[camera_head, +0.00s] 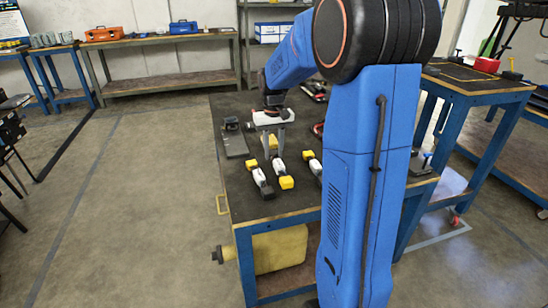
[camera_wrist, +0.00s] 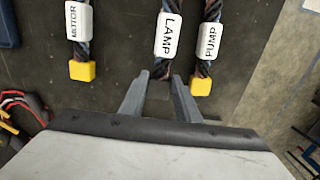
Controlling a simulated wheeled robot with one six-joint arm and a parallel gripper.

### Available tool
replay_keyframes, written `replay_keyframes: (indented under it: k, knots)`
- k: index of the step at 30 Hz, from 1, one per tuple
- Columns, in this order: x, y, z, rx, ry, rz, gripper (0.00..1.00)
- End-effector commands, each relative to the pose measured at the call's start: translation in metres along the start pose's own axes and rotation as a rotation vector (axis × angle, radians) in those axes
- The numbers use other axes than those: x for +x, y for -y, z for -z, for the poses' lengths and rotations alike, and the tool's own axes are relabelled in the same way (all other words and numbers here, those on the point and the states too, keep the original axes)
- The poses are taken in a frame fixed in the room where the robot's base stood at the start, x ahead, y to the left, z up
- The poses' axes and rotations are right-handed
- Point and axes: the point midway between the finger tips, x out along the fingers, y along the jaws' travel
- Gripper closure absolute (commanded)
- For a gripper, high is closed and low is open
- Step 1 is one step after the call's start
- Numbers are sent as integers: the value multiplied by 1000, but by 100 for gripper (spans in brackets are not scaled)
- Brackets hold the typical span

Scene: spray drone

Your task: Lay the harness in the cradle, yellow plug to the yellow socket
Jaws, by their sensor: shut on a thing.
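My gripper (camera_wrist: 160,78) is shut on the dark cable of the LAMP harness (camera_wrist: 168,35), below its white label; the cable lies between the fingertips. In the head view this harness (camera_head: 280,168) lies on the dark table, its yellow plug (camera_head: 286,183) pointing towards the table's near edge. Something yellow (camera_head: 272,142) shows between the fingers there; what it is I cannot tell. The PUMP harness (camera_wrist: 209,40), with a yellow plug (camera_wrist: 201,87), lies beside it. The MOTOR harness (camera_wrist: 79,22), also with a yellow plug (camera_wrist: 82,71), lies further left. I cannot make out the cradle.
A flat grey piece (camera_head: 236,145) and a small dark box (camera_head: 232,124) stand at the table's left edge. Red and black cables (camera_wrist: 18,108) lie left in the wrist view. My arm hides the table's right part. A second table (camera_head: 480,78) with a red box stands right.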

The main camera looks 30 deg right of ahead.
Motion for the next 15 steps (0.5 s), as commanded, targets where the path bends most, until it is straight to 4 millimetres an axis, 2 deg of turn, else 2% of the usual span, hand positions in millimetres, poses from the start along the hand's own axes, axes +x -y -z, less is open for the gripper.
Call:
replay_keyframes:
  k: [6, 15]
  knots:
    - [26, 0, 0, 0, 2, 0, 96]
    - [28, 0, 0, 0, 1, 0, 96]
